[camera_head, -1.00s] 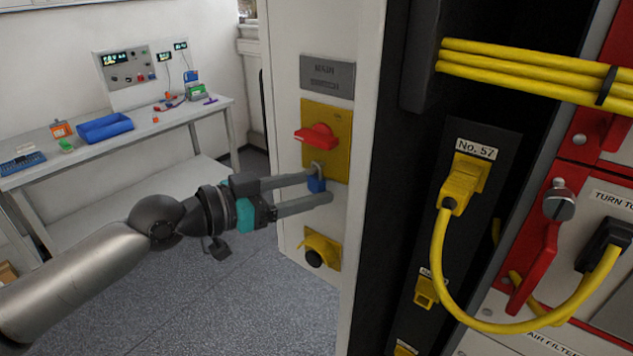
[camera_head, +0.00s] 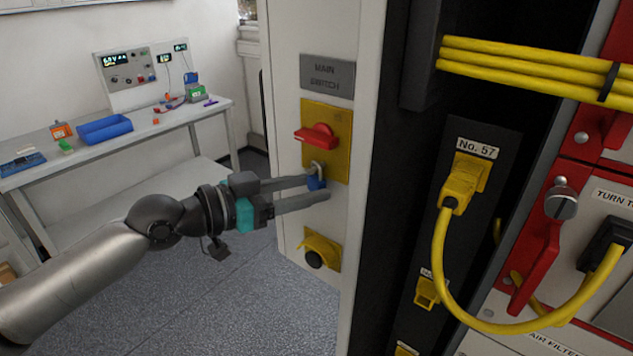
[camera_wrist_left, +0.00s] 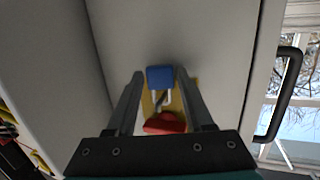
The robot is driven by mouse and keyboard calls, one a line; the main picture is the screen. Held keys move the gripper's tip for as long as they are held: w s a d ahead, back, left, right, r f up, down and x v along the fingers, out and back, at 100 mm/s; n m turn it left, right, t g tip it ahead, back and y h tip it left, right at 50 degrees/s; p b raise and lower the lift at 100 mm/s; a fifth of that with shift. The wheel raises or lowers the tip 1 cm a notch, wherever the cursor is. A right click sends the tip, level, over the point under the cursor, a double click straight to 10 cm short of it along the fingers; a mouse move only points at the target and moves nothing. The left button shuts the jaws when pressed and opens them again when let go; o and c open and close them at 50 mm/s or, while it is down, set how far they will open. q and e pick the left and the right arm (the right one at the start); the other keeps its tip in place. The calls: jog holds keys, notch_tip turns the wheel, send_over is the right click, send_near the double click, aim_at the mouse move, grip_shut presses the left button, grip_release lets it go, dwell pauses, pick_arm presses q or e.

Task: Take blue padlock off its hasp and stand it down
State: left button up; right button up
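The blue padlock (camera_head: 316,184) hangs upright by its metal shackle below the red switch handle (camera_head: 317,136) on the yellow main-switch plate (camera_head: 340,150). In the left wrist view the padlock (camera_wrist_left: 160,77) lies between the fingertips of my left gripper (camera_wrist_left: 161,76), with a narrow gap seen on each side. The hasp itself is mostly hidden by the shackle and handle. My right gripper is not in view.
Yellow cables (camera_head: 440,250) and a dark open rack stand to the right.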

aim_at(311, 183)
pick_arm(q)
grip_shut()
jog(key=shift+r, duration=0.15)
jog(key=shift+r+p, duration=0.45)
jog(key=shift+r, duration=0.05)
dwell(0.4)
jog(key=shift+b+v, duration=0.85)
jog(key=shift+v, duration=0.35)
jog(key=shift+s+a+f+b, duration=0.25)
jog(key=shift+a+b, duration=0.2)
jog(key=shift+a, duration=0.05)
jog(key=shift+f+b+v, duration=0.15)
jog(key=shift+b+v, duration=0.7)
jog(key=shift+b, duration=0.1)
jog(key=shift+f+b+v, duration=0.1)
jog(key=shift+b+v, duration=0.8)
